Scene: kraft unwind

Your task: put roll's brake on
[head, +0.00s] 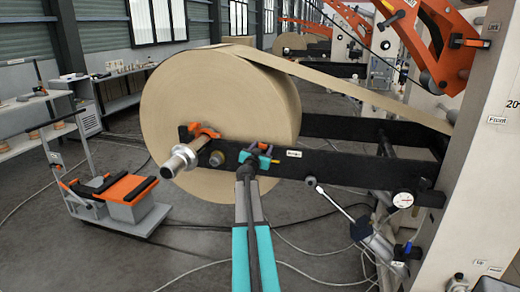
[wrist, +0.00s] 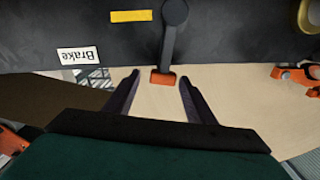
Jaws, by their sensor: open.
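The brake lever (wrist: 172,40) is a dark bar with an orange end (wrist: 163,78). It hangs from a round pivot on the black roll arm (wrist: 225,35), just beside a yellow strip (wrist: 131,16). A white "Brake" label (wrist: 79,55) shows upside down. My gripper (wrist: 159,80) is open, with one finger on each side of the orange end and gaps between them. In the head view my gripper (head: 258,153) is at the black roll arm (head: 345,169), in front of the big brown paper roll (head: 190,95). The lever is hard to make out there.
A silver shaft end (head: 182,160) and an orange clamp (head: 204,130) stick out left of my gripper. A gauge (head: 403,200) sits on the machine at right. A grey-orange cart (head: 125,200) stands at left. Hoses cross the floor.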

